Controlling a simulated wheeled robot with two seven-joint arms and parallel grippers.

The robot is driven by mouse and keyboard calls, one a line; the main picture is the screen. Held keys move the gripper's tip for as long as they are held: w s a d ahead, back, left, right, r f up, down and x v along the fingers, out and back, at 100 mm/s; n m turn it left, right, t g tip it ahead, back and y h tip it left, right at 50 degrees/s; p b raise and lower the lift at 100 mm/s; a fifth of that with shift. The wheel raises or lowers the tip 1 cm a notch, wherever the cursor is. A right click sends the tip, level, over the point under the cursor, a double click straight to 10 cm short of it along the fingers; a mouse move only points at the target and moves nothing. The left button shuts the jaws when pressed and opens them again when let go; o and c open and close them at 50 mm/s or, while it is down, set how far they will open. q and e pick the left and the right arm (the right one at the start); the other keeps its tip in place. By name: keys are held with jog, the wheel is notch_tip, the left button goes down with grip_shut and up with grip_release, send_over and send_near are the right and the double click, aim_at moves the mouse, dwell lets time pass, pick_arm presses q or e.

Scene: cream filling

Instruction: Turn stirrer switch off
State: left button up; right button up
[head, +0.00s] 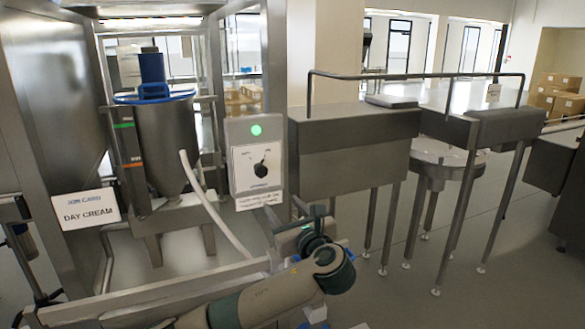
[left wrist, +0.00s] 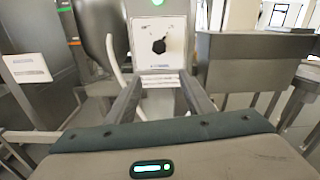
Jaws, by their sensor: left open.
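The stirrer switch is a black rotary knob (head: 260,168) on a white label plate on a grey control box (head: 235,133). Its pointer seems tilted to the upper right; the small lettering is unreadable. A green lamp (head: 256,130) glows above it. In the left wrist view the knob (left wrist: 159,46) is upper centre, ahead of and above my fingertips. My left gripper (head: 285,208) is below and slightly right of the knob in the head view. In the left wrist view its fingers (left wrist: 160,80) are apart with nothing between them. My right gripper is not in view.
A steel mixing tank (head: 166,135) with a blue motor and pale hose stands left of the control box. A "DAY CREAM" sign (head: 86,209) hangs at left. A grey steel cabinet (head: 345,155) on legs stands right of the box. Open floor lies at lower right.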

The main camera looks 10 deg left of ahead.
pick_arm(q)
notch_tip(320, 180, up, 2)
jog(key=p, duration=0.7)
send_near(262, 172)
jog(key=x, duration=0.7)
jog(key=shift+w+a+r, duration=0.15)
jog(key=shift+w, duration=0.1)
jog(key=shift+x, duration=0.8)
jog(key=shift+c, duration=0.6)
jog(key=c, duration=0.9)
